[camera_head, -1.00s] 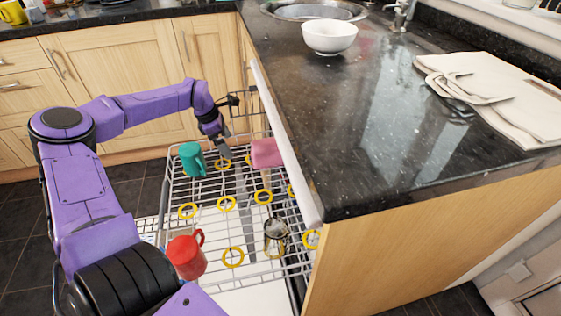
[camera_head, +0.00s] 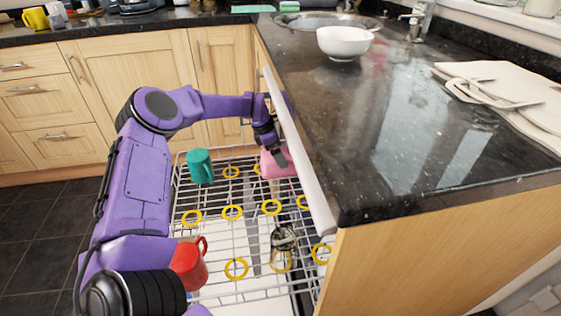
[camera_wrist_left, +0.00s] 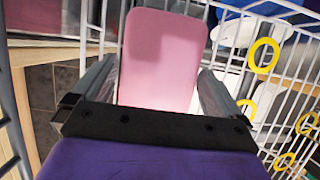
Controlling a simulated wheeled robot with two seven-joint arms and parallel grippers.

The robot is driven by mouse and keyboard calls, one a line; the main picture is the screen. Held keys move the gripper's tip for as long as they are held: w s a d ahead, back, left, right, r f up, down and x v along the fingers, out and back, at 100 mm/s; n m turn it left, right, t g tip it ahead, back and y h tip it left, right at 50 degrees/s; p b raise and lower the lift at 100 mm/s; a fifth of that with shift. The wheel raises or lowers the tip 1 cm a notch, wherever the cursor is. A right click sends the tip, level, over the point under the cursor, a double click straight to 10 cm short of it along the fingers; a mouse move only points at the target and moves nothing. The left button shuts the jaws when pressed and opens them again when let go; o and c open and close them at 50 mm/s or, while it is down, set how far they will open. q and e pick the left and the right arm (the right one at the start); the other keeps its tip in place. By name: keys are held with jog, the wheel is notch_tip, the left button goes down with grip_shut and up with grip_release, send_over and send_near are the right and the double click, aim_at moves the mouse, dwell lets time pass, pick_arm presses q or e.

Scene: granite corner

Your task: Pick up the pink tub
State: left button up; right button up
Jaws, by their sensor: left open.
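The pink tub (camera_head: 277,165) stands in the far right part of the wire dish rack (camera_head: 222,289), close to the counter's side, partly hidden behind my left gripper. My left gripper (camera_head: 281,160) is at the tub. In the left wrist view the pink tub (camera_wrist_left: 161,60) lies between the two open fingers of my left gripper (camera_wrist_left: 156,78), one on each side. I cannot tell whether either finger touches it. My right gripper is not in view.
A teal mug (camera_head: 200,166) and a red mug (camera_head: 188,265) are in the rack, with a clear glass (camera_head: 283,243) and several yellow rings. The black counter (camera_head: 400,150) and its white edge rise right beside the tub. A white bowl (camera_head: 344,43) stands on the counter.

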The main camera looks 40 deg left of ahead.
pick_arm(q)
jog(key=shift+f+b, duration=0.3)
jog(key=shift+b, duration=0.1)
dwell(0.5)
jog(key=shift+c, duration=0.3)
jog(key=c, duration=0.6)
jog(key=shift+r, duration=0.1)
